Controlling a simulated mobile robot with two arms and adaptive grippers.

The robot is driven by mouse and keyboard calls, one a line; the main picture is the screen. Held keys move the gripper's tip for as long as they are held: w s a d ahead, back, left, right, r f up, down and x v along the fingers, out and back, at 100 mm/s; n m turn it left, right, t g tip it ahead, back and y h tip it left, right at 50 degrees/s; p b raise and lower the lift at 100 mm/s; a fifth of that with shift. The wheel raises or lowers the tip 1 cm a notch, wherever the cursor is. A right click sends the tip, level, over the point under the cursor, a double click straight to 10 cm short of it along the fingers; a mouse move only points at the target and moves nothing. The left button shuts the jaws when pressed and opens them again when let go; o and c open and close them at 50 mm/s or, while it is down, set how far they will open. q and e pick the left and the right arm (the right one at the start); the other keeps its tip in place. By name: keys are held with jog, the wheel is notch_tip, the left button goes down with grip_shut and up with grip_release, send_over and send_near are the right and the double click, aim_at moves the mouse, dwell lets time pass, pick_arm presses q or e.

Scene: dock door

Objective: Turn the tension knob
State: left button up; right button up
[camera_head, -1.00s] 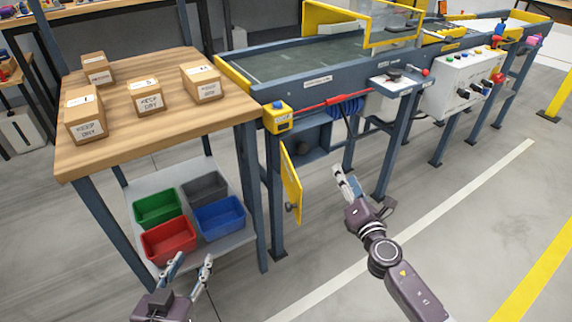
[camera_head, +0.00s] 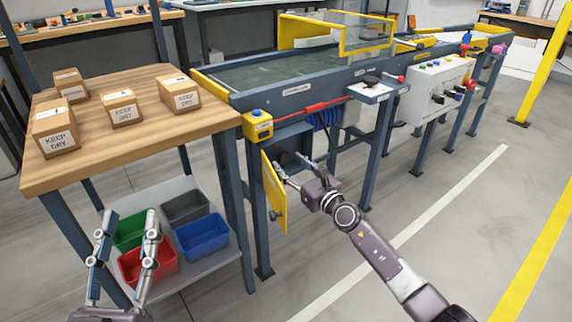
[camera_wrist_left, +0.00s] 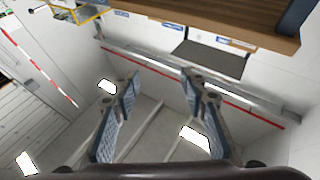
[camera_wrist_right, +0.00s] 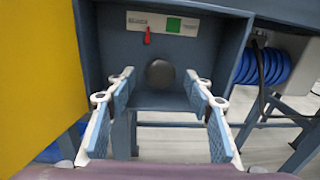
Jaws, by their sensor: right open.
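The tension knob (camera_wrist_right: 160,73) is a dark round knob inside an open blue-grey box under the conveyor. In the right wrist view it lies between and beyond my open fingers, with no contact visible. A label above it shows a red pointer (camera_wrist_right: 147,37) left of a green patch (camera_wrist_right: 173,24). In the head view the box (camera_head: 292,140) is partly covered by my right gripper (camera_head: 293,168), which is open and empty at its front. My left gripper (camera_head: 130,222) is open and empty in front of the low shelf; it also shows in the left wrist view (camera_wrist_left: 165,85).
The box's yellow door (camera_head: 273,197) stands open just left of my right gripper. A wooden table (camera_head: 130,150) with several cartons is at the left, above colored bins on a shelf (camera_head: 210,262). Blue coiled hose (camera_wrist_right: 262,68) hangs right of the box. Floor at right is clear.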

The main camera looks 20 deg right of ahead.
jog(key=shift+b+x, duration=0.4)
jog(key=shift+x, duration=0.75)
pick_arm(q)
jog(key=s+r+t, duration=0.2)
jog(key=r, duration=0.1)
jog(key=s+r+t, duration=0.1)
jog(key=r, duration=0.1)
jog(key=shift+s+a+h, duration=0.1)
jog(key=shift+s+h, duration=0.05)
jog(key=shift+h, duration=0.25)
